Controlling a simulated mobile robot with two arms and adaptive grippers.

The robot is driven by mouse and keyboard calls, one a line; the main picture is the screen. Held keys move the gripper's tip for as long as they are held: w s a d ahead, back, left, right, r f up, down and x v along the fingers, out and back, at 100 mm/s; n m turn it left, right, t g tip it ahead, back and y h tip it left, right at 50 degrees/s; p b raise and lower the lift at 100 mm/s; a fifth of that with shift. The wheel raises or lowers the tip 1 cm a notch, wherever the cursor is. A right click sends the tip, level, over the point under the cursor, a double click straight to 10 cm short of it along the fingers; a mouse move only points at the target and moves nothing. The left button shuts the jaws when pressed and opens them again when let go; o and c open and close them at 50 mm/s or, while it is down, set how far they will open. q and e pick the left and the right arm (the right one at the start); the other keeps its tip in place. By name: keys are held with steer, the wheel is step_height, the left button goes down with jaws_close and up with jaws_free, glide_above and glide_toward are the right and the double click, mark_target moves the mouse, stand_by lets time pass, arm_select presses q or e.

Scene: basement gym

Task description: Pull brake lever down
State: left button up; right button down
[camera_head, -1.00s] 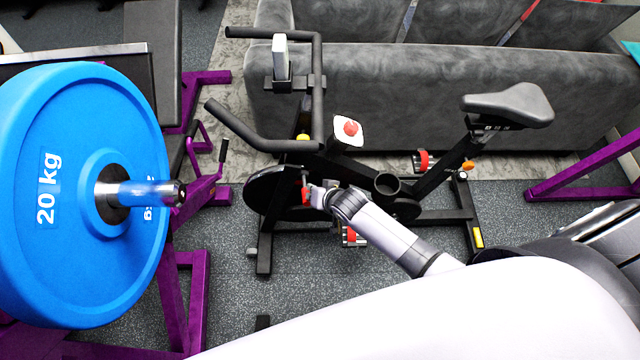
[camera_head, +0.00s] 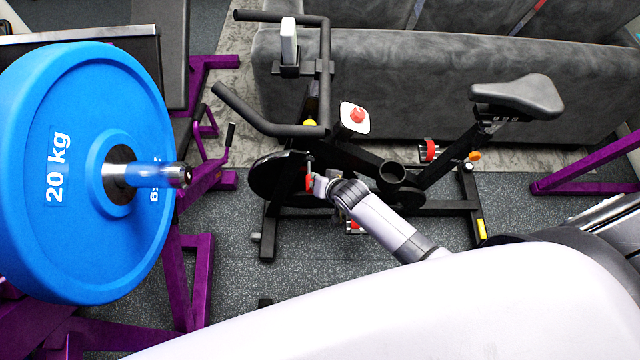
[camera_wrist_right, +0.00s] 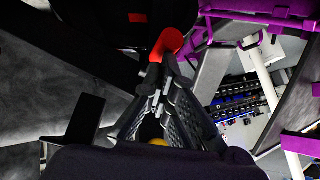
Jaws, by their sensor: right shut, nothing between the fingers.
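The exercise bike (camera_head: 400,205) stands on the floor ahead, with black handlebars, a dark saddle and a dark flywheel. A small red lever (camera_head: 309,180) shows at the flywheel's right side. It also shows in the right wrist view as a curved red piece (camera_wrist_right: 168,43) just beyond the fingertips. My right gripper (camera_head: 318,187) is at the red lever, shut with nothing between its fingers; the fingers also show in the right wrist view (camera_wrist_right: 165,85). I cannot tell whether they touch the lever. A red knob on a white plate (camera_head: 355,117) sits higher on the frame. My left gripper is not in view.
A blue 20 kg weight plate (camera_head: 85,240) on a bar fills the left side, with purple rack frames (camera_head: 200,290) below it. A grey sofa (camera_head: 420,85) stands behind the bike. Speckled floor (camera_head: 240,285) is clear in front of the bike.

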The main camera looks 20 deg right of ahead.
steer(key=s+a+f+p+v, duration=0.1)
steer(key=p+v, duration=0.2)
steer(key=v, duration=0.8)
steer(key=shift+s+a, duration=0.45)
steer(key=shift+a, duration=0.15)
